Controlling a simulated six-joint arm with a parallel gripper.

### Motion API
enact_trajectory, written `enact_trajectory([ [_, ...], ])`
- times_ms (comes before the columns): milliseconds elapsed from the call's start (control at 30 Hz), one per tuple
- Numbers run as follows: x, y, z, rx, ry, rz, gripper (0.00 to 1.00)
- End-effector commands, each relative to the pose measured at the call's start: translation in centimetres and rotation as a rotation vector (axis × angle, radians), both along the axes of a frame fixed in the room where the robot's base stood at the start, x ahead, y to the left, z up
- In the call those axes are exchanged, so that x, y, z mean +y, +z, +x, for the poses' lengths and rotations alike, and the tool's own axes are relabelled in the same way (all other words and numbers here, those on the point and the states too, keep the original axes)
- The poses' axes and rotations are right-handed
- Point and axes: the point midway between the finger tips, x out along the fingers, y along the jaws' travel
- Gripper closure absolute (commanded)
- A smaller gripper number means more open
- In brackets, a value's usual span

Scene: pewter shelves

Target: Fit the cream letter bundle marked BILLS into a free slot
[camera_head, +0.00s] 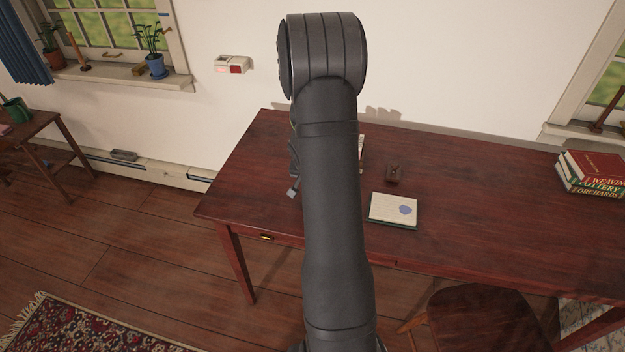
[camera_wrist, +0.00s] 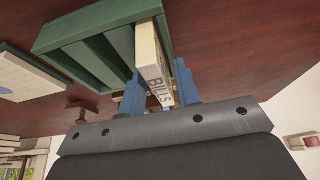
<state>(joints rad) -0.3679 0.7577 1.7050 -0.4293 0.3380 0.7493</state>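The cream letter bundle marked BILLS (camera_wrist: 152,65) is between the blue fingers of my gripper (camera_wrist: 158,88) in the wrist view. The fingers appear closed against its two sides. A green slotted rack (camera_wrist: 75,27) lies just beyond. Its dividers and some empty slots show to the left of the bundle. The bundle's far end overlaps the rack's right-hand part; I cannot tell how deep it sits in a slot.
On the dark red desk (camera_head: 480,195) lie a notepad (camera_head: 393,209) and a small brown object (camera_head: 394,174), right of my arm. Stacked books (camera_head: 592,174) stand at the desk's far right. The desk between them is clear. A wall stands behind.

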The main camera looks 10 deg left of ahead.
Motion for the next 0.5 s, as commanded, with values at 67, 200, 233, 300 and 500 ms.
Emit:
enact_trajectory([
  [67,0.0,0.0,0.0,0.000,0.000,0.000,0.64],
  [200,0.0,0.0,0.0,0.000,0.000,0.000,0.64],
  [233,0.0,0.0,0.0,0.000,0.000,0.000,0.64],
  [300,0.0,0.1,0.0,0.000,0.000,0.000,0.64],
  [500,0.0,1.5,-0.4,-0.002,0.000,0.000,0.64],
])
